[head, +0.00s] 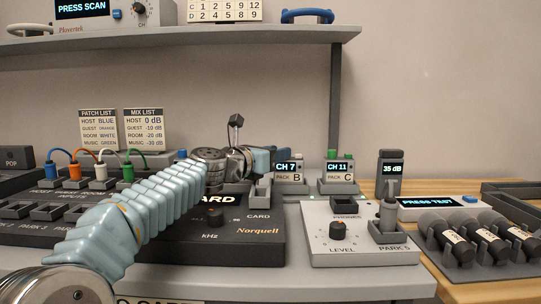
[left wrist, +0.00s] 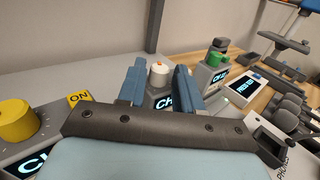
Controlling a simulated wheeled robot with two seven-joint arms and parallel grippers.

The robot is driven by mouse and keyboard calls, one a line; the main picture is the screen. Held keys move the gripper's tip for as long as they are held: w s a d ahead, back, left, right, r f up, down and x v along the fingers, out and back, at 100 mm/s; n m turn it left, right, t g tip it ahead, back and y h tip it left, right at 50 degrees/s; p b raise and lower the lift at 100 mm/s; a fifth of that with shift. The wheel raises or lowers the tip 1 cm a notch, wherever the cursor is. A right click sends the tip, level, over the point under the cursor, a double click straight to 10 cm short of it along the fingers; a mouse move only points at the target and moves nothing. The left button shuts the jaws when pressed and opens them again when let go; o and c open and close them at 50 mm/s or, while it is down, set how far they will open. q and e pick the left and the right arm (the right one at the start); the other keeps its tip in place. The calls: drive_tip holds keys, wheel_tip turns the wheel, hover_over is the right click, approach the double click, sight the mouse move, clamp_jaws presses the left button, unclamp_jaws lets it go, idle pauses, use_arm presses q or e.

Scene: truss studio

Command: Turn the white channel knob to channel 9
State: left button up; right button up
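The white channel knob (left wrist: 158,75) shows in the left wrist view, on top of a grey pack whose "CH" display (left wrist: 165,102) is partly hidden. My left gripper (left wrist: 157,84) is open, with one blue finger on each side of the knob and visible gaps. Whether the fingertips are down at knob height is hard to tell. In the head view my left gripper (head: 268,160) is beside pack B (head: 289,180), whose display reads "CH 7". The white knob is not clear there, behind the fingers. My right gripper is not in view.
Pack C (head: 337,180), with a green knob (left wrist: 218,45) and reading "CH 11", stands close to the right. A yellow knob (left wrist: 16,120) is on the left in the wrist view. A shelf (head: 180,36) hangs above. The grey level box (head: 352,240) is in front.

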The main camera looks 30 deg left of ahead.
use_arm(q)
drive_tip(key=s, duration=0.4)
drive_tip(key=s+a, duration=0.1)
drive_tip(key=s, duration=0.8)
drive_tip(key=shift+s+a, duration=0.2)
drive_tip(key=shift+a, duration=0.15)
drive_tip(key=shift+s, duration=0.15)
